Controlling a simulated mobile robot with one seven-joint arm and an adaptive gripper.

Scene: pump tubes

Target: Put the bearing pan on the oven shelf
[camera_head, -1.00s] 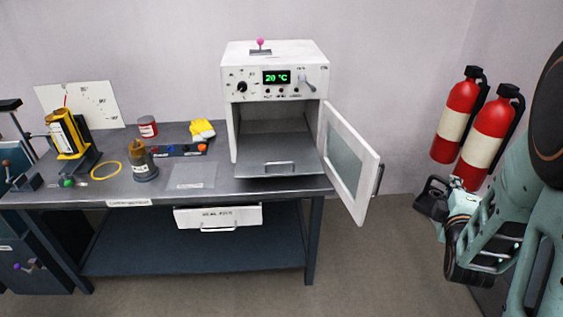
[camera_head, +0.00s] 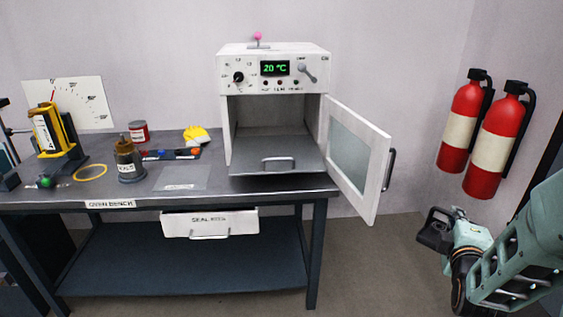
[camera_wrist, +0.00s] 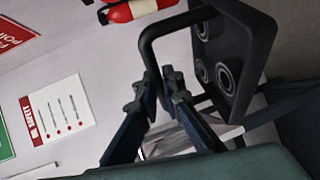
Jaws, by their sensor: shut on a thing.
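The bearing pan (camera_wrist: 232,48) is a black pan with a loop handle and several ring-shaped bearings in it. In the wrist view it hangs steeply tilted, with its handle between the fingers of my gripper (camera_wrist: 160,82), which is shut on it. In the head view the dark pan (camera_head: 436,229) and my gripper (camera_head: 452,232) are at the lower right, over the floor and clear of the bench. The oven shelf (camera_head: 262,147) is a bare grey tray with a front handle, pulled partly out of the white oven (camera_head: 228,70).
The oven door (camera_head: 357,158) stands open to the right, between the shelf and my gripper. Two red fire extinguishers (camera_head: 495,148) hang on the right wall. A bottle (camera_head: 129,162), a red can (camera_head: 138,132) and yellow gloves (camera_head: 196,134) sit on the bench left of the oven.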

